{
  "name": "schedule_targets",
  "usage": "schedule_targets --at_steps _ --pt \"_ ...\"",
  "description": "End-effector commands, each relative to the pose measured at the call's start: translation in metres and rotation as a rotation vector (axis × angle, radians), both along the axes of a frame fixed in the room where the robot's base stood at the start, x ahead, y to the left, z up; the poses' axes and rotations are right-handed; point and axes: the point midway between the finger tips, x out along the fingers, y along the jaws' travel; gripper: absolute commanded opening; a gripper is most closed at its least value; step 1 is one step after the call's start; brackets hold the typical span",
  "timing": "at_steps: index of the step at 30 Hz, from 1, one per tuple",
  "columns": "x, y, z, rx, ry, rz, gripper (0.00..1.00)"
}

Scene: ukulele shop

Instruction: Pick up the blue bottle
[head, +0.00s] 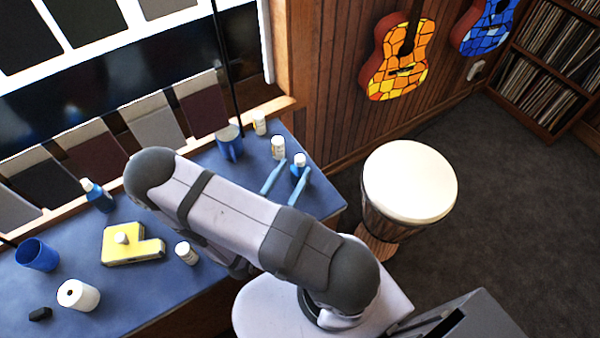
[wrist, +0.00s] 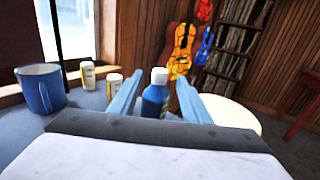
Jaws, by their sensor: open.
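A blue bottle (head: 296,172) with a white cap stands near the right end of the blue-topped table (head: 215,287). In the wrist view the blue bottle (wrist: 155,101) is upright between the light-blue fingers of my gripper (wrist: 160,78). The head view also shows my gripper (head: 287,172) open, one finger on each side of the bottle. I cannot tell whether either finger touches it. The bottle's base is hidden in the wrist view. A second blue bottle (head: 98,196) with a white cap stands far to the left on the table.
Close by stand white-capped jars (head: 278,147) (head: 259,123) and a blue mug (head: 230,143). A yellow block-like object (head: 132,246), a white roll (head: 78,295), a blue cup (head: 38,254) and another jar (head: 187,253) are further left. A drum (head: 410,182) stands beyond the table's right edge.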

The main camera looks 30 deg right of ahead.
Motion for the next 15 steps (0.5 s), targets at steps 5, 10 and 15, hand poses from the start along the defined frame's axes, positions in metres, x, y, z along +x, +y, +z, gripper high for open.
schedule_targets --at_steps 5,10,15 --pt "0.006 -0.010 -0.003 -0.001 0.000 -0.005 0.43" --pt "0.015 -0.026 -0.002 0.000 0.000 -0.006 0.43" --pt "0.023 -0.038 -0.003 0.001 -0.001 -0.003 0.43"
